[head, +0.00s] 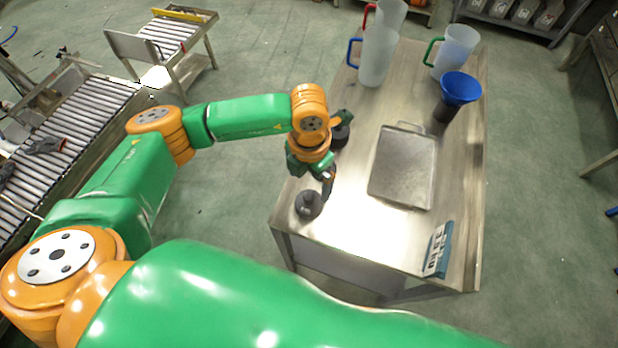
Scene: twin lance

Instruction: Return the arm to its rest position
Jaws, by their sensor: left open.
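My left arm, green and orange, comes in from the left and reaches over the near left part of a steel table (350,215). My left gripper (324,178) is open, with its fingers down, above the table's left edge. It appears empty. A dark round object (309,204) stands on the table just below and left of the fingers. Another dark object (340,136) is partly hidden behind the wrist. Whether the fingers touch either one I cannot tell. My right gripper is not in view.
A metal tray (403,168) lies mid-table. A blue funnel (460,88) sits on a dark container behind it. Jugs with blue (377,60), green (455,50) and red (391,12) handles stand at the back. A blue-white packet (437,250) is near the front. Roller conveyors (75,135) are left.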

